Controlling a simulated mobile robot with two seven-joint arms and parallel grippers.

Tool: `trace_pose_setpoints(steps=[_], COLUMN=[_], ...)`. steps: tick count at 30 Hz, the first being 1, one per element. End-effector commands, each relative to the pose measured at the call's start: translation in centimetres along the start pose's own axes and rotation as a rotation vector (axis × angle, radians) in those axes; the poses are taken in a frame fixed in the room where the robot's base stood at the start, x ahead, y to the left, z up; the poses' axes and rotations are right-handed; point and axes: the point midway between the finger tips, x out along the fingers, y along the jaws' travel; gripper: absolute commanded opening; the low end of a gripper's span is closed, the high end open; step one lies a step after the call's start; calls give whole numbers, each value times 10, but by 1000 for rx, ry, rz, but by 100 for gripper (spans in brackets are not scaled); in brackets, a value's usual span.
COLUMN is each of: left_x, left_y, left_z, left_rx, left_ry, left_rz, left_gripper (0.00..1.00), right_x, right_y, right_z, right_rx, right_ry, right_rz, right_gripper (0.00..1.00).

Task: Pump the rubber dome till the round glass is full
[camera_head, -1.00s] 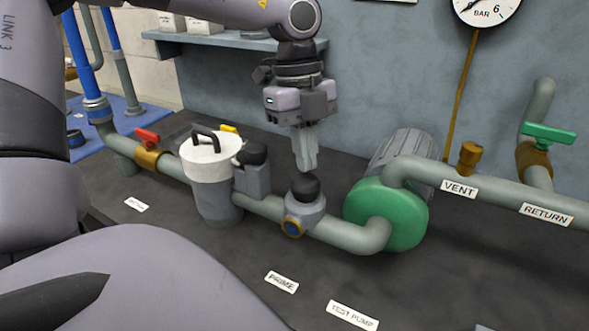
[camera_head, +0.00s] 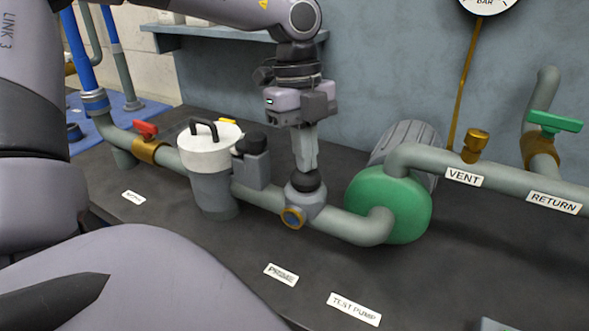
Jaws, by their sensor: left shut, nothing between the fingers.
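The black rubber dome (camera_head: 305,182) sits on a grey fitting in the pipe, left of the green pump. My left gripper (camera_head: 306,168) is shut and points straight down, its fingertips at the top of the dome, seemingly touching it. The fingers hide part of the dome's top. The round glass (camera_head: 292,218), in a brass ring, is on the front of the same fitting. It looks blue-grey inside, but it is too small to tell its level. My right gripper is not in view.
A grey strainer pot with a white lid (camera_head: 212,147) and a grey box with a black cap (camera_head: 252,162) stand left of the dome. The green pump (camera_head: 400,205) is close on the right. Label plates lie in front on the dark bench (camera_head: 220,250).

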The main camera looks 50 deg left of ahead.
Motion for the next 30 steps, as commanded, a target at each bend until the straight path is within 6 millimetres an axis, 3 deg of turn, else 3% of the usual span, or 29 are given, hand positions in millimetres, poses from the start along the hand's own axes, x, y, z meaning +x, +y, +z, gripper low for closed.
trace_pose_setpoints(steps=[11, 20, 30], left_x=[5, -23, -23], left_y=[1, 0, 0], left_z=[0, -5, -5], left_rx=[0, 0, 0], left_ry=[2, 1, 1], left_rz=[3, 3, 2], left_gripper=[0, 0, 0], right_x=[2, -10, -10], right_y=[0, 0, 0], right_z=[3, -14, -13], right_rx=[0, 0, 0], right_ry=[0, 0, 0], right_rz=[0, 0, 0], right_gripper=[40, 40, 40])
